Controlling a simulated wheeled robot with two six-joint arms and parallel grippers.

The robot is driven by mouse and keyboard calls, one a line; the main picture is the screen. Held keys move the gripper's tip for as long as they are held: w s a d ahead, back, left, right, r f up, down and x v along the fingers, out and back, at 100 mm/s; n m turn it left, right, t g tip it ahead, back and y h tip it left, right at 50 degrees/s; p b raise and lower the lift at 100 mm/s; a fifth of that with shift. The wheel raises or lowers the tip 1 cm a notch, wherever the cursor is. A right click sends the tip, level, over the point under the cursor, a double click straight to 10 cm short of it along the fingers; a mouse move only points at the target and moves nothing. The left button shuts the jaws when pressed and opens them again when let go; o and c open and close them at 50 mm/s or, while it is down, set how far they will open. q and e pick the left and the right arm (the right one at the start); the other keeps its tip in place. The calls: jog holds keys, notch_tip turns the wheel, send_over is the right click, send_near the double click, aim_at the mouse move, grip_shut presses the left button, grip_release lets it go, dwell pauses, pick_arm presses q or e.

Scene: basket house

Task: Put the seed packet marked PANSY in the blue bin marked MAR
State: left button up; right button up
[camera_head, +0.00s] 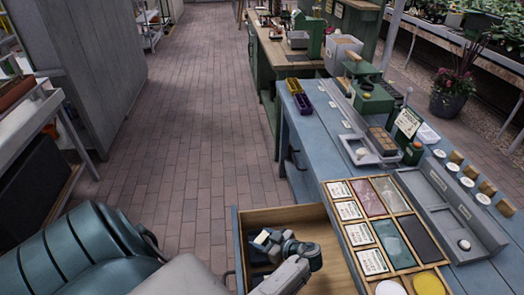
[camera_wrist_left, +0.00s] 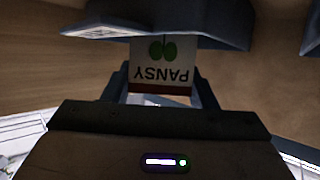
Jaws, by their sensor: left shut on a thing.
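The seed packet marked PANSY (camera_wrist_left: 160,68) shows upside down in the left wrist view, with a green leafy print on a pale face. My left gripper (camera_wrist_left: 160,90) is shut on it. In the head view my left gripper (camera_head: 266,238) is over the open wooden drawer (camera_head: 284,216), and the packet cannot be made out clearly there. A dark blue-grey shape (camera_wrist_left: 190,22) with a pale label lies beyond the packet in the wrist view; I cannot read the label. I cannot pick out a bin marked MAR. My right gripper is not in view.
The blue bench (camera_head: 318,150) stands to the right of the drawer, with a wooden compartment tray (camera_head: 416,264) near its front. Small yellow and purple bins (camera_head: 298,96) stand at its far left corner. The brick floor (camera_head: 190,120) on the left is clear.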

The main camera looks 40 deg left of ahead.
aim_at(265, 240)
pick_arm(q)
jog(key=shift+f, duration=0.1)
jog(key=o, duration=1)
jog(key=shift+c, duration=0.2)
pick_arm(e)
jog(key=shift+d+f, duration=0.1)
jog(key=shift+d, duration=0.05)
pick_arm(q)
jog(key=shift+r, duration=0.2)
jog(key=b+v, duration=0.2)
jog(key=v, duration=0.4)
jog(key=shift+d, duration=0.35)
jog(key=shift+w+d+r, duration=0.1)
jog(key=shift+d+r, duration=0.1)
jog(key=shift+d, duration=0.2)
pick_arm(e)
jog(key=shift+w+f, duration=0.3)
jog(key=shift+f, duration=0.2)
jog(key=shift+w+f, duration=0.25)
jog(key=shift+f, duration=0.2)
